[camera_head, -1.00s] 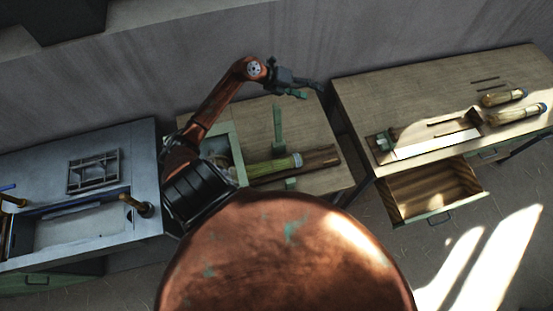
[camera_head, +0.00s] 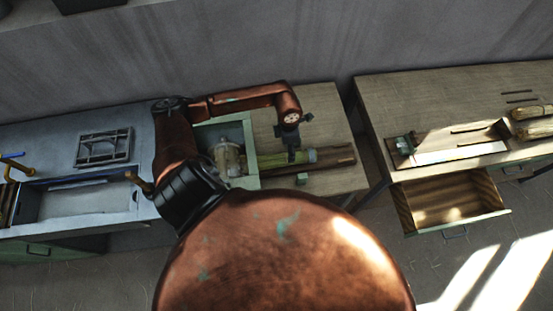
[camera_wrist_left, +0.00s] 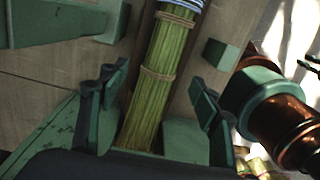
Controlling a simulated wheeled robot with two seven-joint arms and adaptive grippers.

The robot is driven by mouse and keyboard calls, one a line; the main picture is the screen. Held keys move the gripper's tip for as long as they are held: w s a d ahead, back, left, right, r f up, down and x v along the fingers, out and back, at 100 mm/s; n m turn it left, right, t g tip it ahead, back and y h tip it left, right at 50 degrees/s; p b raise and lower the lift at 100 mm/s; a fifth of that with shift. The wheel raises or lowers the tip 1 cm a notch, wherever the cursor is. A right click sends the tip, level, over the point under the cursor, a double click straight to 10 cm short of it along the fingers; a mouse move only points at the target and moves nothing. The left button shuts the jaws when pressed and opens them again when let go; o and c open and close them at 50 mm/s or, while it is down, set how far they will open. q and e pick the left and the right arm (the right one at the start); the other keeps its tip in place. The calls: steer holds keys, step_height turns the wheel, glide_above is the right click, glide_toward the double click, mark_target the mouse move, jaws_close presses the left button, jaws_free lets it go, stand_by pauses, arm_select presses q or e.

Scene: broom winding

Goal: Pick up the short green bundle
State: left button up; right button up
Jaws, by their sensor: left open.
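The short green bundle (camera_head: 288,159) lies on the middle wooden bench, its blue-tied end to the right. In the left wrist view the bundle (camera_wrist_left: 163,66) runs up between my fingers, with twine bands around it. My left gripper (camera_head: 291,157) is over the bundle in the head view. In the wrist view my left gripper (camera_wrist_left: 155,92) is open, one finger on each side of the bundle and apart from it. The bundle's near end is hidden behind the gripper. My right gripper does not show clearly in the head view.
A green-rimmed bin (camera_head: 251,134) with pale contents stands left of the bundle. The right bench (camera_head: 425,95) has an open drawer (camera_head: 450,201).

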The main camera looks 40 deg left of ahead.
mark_target(285, 157)
arm_select(q)
steer(key=f, duration=0.1)
steer(key=s+f, duration=0.1)
steer(key=shift+s+a+f+y, duration=0.1)
steer(key=shift+a+f+y, duration=0.2)
steer(key=shift+a+f, duration=0.1)
steer(key=f+p, duration=0.1)
steer(key=f, duration=0.4)
steer(key=shift+d+f+p, duration=0.2)
steer(key=shift+f+p, duration=0.15)
steer(key=c, duration=1.3)
